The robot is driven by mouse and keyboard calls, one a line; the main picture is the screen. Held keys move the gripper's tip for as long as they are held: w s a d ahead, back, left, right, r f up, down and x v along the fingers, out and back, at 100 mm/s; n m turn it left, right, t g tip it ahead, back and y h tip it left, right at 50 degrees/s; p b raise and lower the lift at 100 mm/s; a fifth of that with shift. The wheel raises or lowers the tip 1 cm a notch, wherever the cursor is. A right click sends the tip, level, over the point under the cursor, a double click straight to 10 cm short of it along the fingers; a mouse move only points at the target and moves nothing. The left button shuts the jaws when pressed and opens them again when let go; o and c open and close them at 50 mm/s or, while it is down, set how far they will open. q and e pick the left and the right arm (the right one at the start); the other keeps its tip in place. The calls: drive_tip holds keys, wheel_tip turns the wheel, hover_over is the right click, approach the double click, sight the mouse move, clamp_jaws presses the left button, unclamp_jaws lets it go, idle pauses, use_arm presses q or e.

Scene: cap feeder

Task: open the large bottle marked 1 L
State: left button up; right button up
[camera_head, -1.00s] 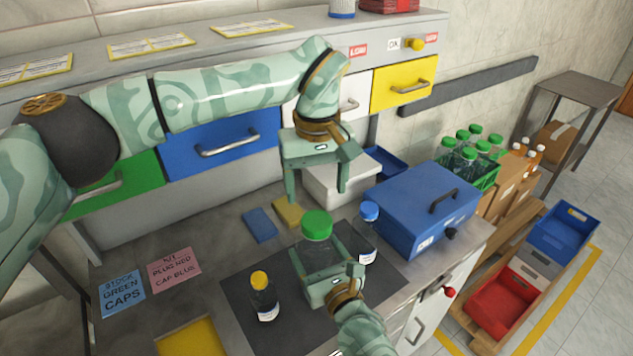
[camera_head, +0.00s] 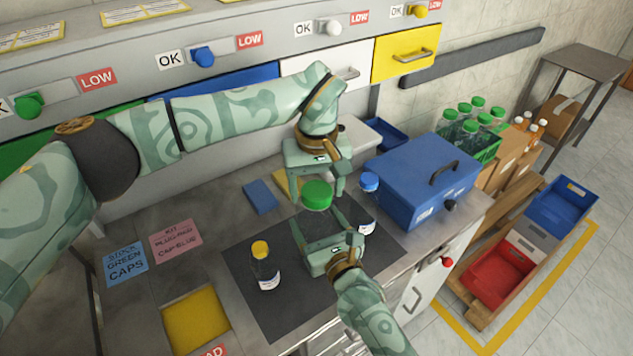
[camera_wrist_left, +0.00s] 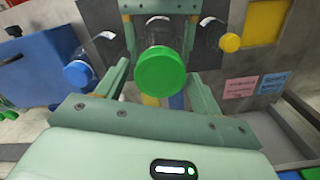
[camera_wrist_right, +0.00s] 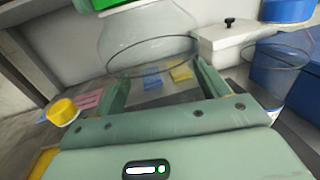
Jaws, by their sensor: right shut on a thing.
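The large clear bottle (camera_head: 314,223) stands on the dark mat with its wide green cap (camera_head: 317,194) on. Its 1 L marking cannot be read. My right gripper (camera_head: 320,228) is shut on the bottle's body from the front, below the cap. In the right wrist view the clear bottle (camera_wrist_right: 150,38) spans the space between the fingers. My left gripper (camera_head: 316,183) points down from above, open, its fingers on either side of the cap. In the left wrist view the green cap (camera_wrist_left: 161,72) lies between the open fingers with gaps on both sides.
A small yellow-capped bottle (camera_head: 265,266) stands left of the large one, and a blue-capped bottle (camera_head: 368,205) close on its right. A blue box (camera_head: 420,185) stands to the right. Blue and yellow pads (camera_head: 260,196) lie behind.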

use_arm(q)
drive_tip(key=c, duration=0.8)
drive_tip(key=shift+o, duration=0.2)
drive_tip(key=n, duration=0.5)
drive_tip(key=shift+n, duration=0.3)
drive_tip(key=n, duration=1.1)
drive_tip(key=shift+n, duration=0.4)
drive_tip(key=n, duration=0.3)
drive_tip(key=shift+r, duration=0.1)
drive_tip(key=n, duration=2.7)
drive_tip(key=shift+n, duration=0.3)
drive_tip(key=n, duration=0.6)
drive_tip(key=shift+r, duration=0.3)
